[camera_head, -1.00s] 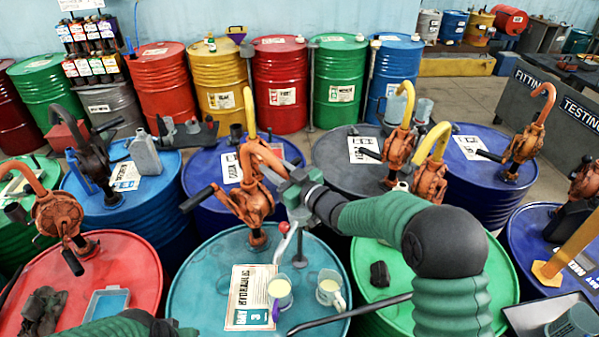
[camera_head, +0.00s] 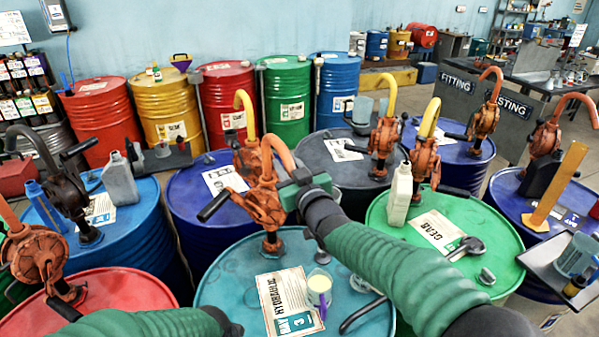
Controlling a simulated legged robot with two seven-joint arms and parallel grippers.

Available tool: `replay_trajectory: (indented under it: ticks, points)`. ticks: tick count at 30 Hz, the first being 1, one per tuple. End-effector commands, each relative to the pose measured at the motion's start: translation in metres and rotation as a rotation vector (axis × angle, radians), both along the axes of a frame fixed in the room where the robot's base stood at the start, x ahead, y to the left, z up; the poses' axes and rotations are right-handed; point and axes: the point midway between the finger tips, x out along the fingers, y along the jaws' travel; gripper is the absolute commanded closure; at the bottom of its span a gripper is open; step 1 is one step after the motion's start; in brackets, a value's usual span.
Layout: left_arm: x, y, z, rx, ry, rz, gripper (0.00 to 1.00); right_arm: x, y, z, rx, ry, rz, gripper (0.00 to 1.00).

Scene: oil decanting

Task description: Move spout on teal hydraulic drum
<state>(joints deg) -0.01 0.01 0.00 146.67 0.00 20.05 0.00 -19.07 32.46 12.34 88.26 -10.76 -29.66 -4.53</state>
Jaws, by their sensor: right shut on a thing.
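The teal hydraulic drum (camera_head: 230,270) stands at the front middle, with a label reading HYDRAULIC (camera_head: 285,300) on its top. An orange-brown hand pump (camera_head: 265,205) stands upright on it. Its curved orange spout (camera_head: 277,150) arches over to the right. My right gripper (camera_head: 298,184) is at the spout's outlet end and is shut on it; the fingers are partly hidden. My right arm's green sleeve crosses the drum's right part. My left arm's green sleeve shows at the bottom left, but its gripper fingers do not show.
A clear jug (camera_head: 319,290) with pale liquid and a dark bar (camera_head: 362,313) are on the teal top. A green drum (camera_head: 385,210) bearing a white bottle (camera_head: 399,195) stands to the right, a red drum (camera_head: 120,295) to the left. Other drums with pumps crowd close behind.

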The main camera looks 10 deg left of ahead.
Motion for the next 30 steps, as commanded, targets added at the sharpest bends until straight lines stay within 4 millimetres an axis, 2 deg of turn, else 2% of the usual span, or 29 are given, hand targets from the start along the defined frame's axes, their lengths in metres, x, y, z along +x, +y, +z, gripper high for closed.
replay_trajectory:
  ticks: [1, 13, 14, 18, 26, 30]
  points:
    - [0.0000, 0.0000, -0.0016, 0.000, 0.000, 0.000, 0.64, -0.0026, 0.0055, 0.0046, 0.005, -0.009, 0.007, 1.00]
    - [0.0000, 0.0000, -0.0011, 0.000, 0.000, 0.000, 0.64, -0.0031, 0.0092, 0.0087, 0.007, -0.014, 0.005, 1.00]
    - [0.0000, 0.0000, -0.0011, 0.000, 0.000, 0.000, 0.64, -0.0030, 0.0090, 0.0088, 0.006, -0.014, 0.005, 0.69]
    - [0.0000, 0.0000, -0.0011, 0.000, 0.000, 0.000, 0.64, -0.0029, 0.0084, 0.0070, 0.004, -0.011, 0.004, 0.51]
    - [0.0000, 0.0000, -0.0016, 0.000, 0.000, 0.000, 0.64, -0.0028, 0.0072, 0.0048, 0.002, -0.008, 0.003, 0.51]
    - [0.0000, 0.0000, -0.0070, 0.000, 0.000, 0.000, 0.64, -0.0115, 0.0000, 0.0033, 0.003, -0.008, 0.002, 0.51]
